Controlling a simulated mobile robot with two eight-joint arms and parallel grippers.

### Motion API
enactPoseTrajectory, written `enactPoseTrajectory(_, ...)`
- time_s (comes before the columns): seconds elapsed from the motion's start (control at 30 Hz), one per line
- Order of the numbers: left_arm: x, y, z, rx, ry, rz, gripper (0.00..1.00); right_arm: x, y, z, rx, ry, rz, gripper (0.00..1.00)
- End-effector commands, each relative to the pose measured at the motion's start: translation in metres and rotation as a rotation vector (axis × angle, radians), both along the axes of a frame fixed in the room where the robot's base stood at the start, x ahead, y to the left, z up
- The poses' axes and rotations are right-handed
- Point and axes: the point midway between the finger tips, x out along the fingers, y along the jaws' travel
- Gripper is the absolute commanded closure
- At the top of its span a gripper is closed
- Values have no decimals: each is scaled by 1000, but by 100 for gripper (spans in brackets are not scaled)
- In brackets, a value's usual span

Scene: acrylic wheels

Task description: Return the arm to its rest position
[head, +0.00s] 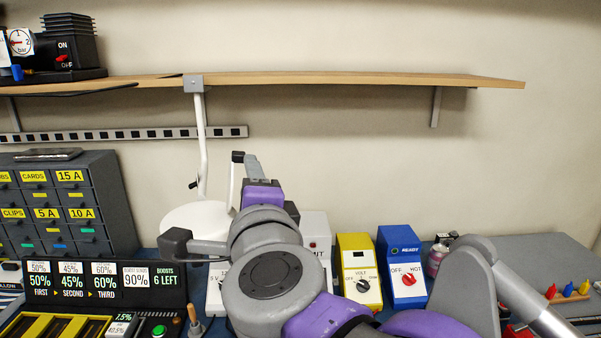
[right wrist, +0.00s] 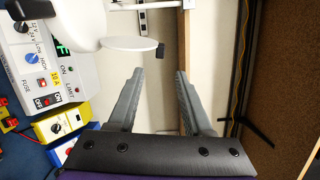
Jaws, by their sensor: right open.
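My right arm, grey and purple, rises from the lower right to the middle of the head view. Its gripper (head: 251,163) points up and away, in front of the wall, beside the white lamp. In the right wrist view the two grey fingers (right wrist: 159,74) stand apart with nothing between them; the gripper is open and empty. Much of the gripper is hidden behind the wrist in the head view. My left gripper is not in view.
A white lamp (head: 197,221) hangs from the wooden shelf (head: 350,79), close to the gripper. Below stand a yellow box (head: 358,246), a blue box (head: 402,240) and a white device (right wrist: 40,62). Grey drawers (head: 113,190) stand left. Open wall lies right of the arm.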

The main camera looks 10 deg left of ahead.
Motion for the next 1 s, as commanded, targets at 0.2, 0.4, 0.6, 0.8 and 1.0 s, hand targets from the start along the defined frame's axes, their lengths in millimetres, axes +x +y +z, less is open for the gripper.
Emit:
enactPoseTrajectory(0.2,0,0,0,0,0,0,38,12,-18,-31,-155,-98,49,50)
enactPoseTrajectory(0.4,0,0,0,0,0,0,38,17,-79,-152,-636,-212,188,50)
enactPoseTrajectory(0.6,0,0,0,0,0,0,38,-4,-158,-281,-1055,-137,313,50)
enactPoseTrajectory(0.8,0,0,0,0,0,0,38,-49,-250,-393,-1380,59,428,50)
enactPoseTrajectory(1.0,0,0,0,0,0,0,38,-101,-322,-465,-1573,272,520,50)
